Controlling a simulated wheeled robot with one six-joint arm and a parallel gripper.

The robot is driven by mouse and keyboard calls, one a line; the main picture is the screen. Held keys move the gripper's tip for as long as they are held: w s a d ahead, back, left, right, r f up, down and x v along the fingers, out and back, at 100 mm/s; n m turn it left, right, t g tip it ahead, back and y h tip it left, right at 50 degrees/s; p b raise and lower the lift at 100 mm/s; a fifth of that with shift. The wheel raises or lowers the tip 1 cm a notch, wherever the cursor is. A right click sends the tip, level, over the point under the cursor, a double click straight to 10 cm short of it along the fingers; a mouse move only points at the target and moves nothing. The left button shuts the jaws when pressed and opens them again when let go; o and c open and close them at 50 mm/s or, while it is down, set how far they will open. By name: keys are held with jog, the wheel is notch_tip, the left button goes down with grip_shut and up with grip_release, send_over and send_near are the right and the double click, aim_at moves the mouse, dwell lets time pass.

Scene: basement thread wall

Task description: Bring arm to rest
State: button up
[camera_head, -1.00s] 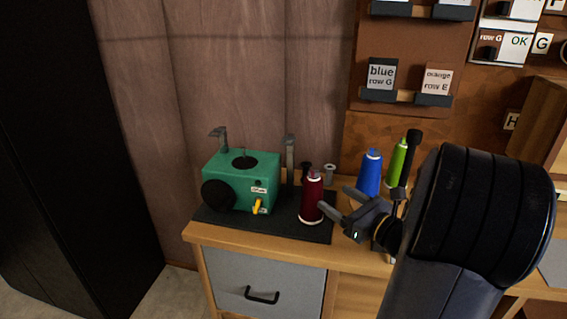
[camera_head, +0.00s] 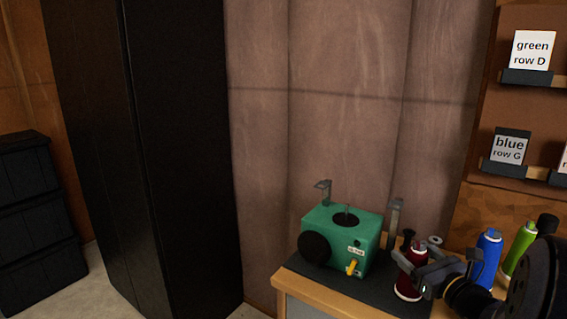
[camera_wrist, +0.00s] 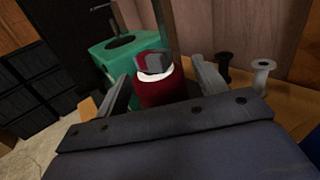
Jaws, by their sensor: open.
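My gripper (camera_head: 408,270) is at the lower right of the head view, over the right end of the bench. Its jaws are open. In the wrist view, the two fingers (camera_wrist: 163,90) stand on either side of a dark red thread cone (camera_wrist: 160,88), with a visible gap to each side. The dark red cone (camera_head: 410,284) also shows in the head view, upright on the dark mat and partly hidden by my gripper. Whether any finger touches it I cannot tell.
A green machine (camera_head: 340,238) with metal posts stands left of the cone. Blue (camera_head: 487,260) and green (camera_head: 519,247) cones stand to the right, beside my arm. Small black (camera_wrist: 224,66) and pale (camera_wrist: 263,76) spools stand behind. A tall black cabinet (camera_head: 175,150) is at left.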

jog(key=shift+w+a, duration=0.25)
jog(key=shift+w, duration=0.35)
jog(key=shift+r+p, duration=0.3)
jog(key=shift+f, duration=0.1)
